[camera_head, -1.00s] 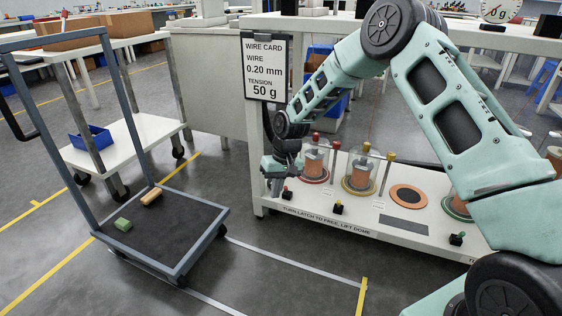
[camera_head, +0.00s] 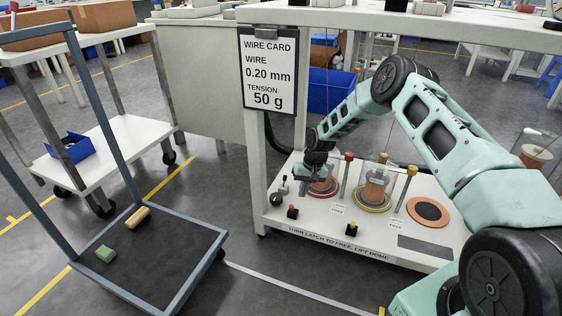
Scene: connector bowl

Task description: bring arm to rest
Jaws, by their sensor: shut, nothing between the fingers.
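My gripper (camera_head: 307,186) is at the end of my pale green arm, above the left end of the low white shelf (camera_head: 282,222). It looks small and dark, and it holds nothing that I can see. It is in front of the leftmost spool under a dome (camera_head: 327,182) and partly hides it. My arm bends at a high elbow and reaches from the right side down to the shelf.
A second domed spool (camera_head: 375,187) and an orange disc (camera_head: 428,211) stand on the shelf. A wire card (camera_head: 268,70) hangs above. A trolley (camera_head: 165,255) with a green block (camera_head: 106,254) and a tan piece (camera_head: 137,217) stands left. Grey floor lies between.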

